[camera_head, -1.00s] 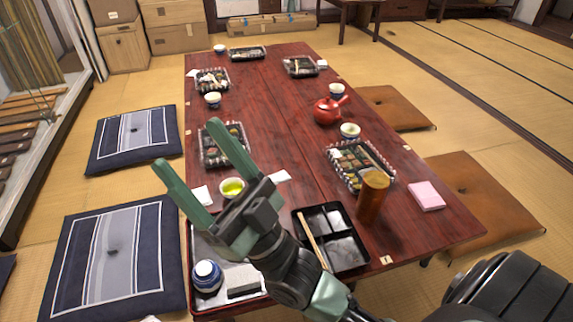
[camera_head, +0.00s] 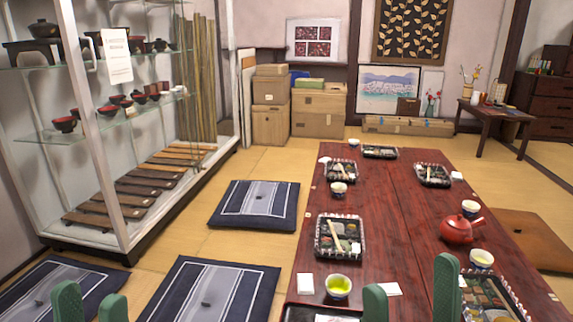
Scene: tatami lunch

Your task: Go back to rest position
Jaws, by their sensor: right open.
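My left gripper (camera_head: 90,303) shows only its two green fingertips at the bottom left edge. They stand apart with a narrow gap, with nothing seen between them. My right gripper (camera_head: 410,296) shows two green fingertips at the bottom edge, wide apart and empty, in front of the near part of the low red-brown table (camera_head: 392,240). The arms and gripper bodies are below the view. Between and behind the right fingertips is bare table with a white napkin (camera_head: 389,289). A cup of green tea (camera_head: 338,287) stands just left of the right gripper.
Bento boxes (camera_head: 339,237), cups and a red teapot (camera_head: 456,229) stand on the table. Dark blue cushions (camera_head: 255,205) lie on the tatami at left, a brown one (camera_head: 525,240) at right. A glass display case (camera_head: 100,150) fills the left side; cardboard boxes (camera_head: 318,110) stand behind.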

